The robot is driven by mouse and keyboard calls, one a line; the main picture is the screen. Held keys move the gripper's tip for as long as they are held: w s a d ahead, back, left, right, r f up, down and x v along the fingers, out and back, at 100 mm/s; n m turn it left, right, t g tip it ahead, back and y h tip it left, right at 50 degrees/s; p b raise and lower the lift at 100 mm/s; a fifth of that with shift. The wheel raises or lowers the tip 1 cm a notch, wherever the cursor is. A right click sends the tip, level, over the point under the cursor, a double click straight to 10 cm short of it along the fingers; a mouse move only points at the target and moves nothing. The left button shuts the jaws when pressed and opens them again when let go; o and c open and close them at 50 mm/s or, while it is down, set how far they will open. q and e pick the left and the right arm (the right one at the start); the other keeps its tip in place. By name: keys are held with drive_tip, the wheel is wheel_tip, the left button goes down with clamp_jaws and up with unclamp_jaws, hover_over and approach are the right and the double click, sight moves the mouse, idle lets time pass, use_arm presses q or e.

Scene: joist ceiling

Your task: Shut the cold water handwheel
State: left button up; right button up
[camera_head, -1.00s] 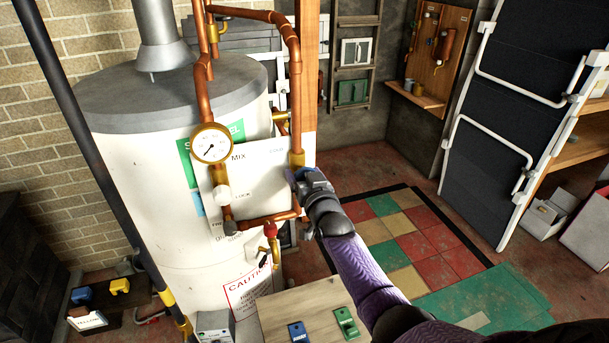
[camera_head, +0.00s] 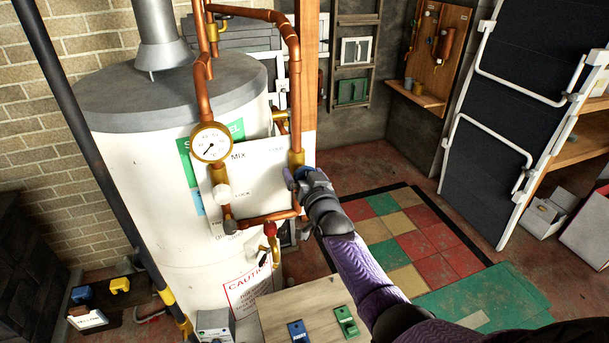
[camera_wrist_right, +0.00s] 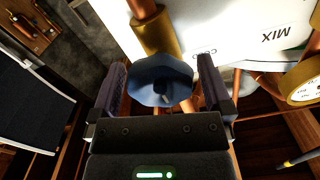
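The cold water handwheel is a blue knob (camera_wrist_right: 160,82) below a brass fitting on a copper pipe, beside the white plate's "COLD" lettering. In the head view its blue edge (camera_head: 288,178) shows just left of my right gripper (camera_head: 299,176), which hides most of it. In the wrist view the two dark fingers of my right gripper (camera_wrist_right: 162,76) stand apart, one on each side of the wheel. The left finger is close to the rim, and a narrow gap shows at the right; contact is unclear. My left gripper is not in view.
A white water heater (camera_head: 160,180) stands behind the copper pipes. A dial gauge (camera_head: 211,143), a white knob (camera_head: 221,192) and a red-handled valve (camera_head: 270,231) are left of my gripper. A wooden top (camera_head: 280,306) lies below. Open tiled floor (camera_head: 410,240) is to the right.

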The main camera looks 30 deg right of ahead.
drive_tip(key=p+v, duration=0.3)
drive_tip(key=v, duration=0.7)
drive_tip(key=shift+p, duration=0.3)
drive_tip(key=shift+d, duration=0.1)
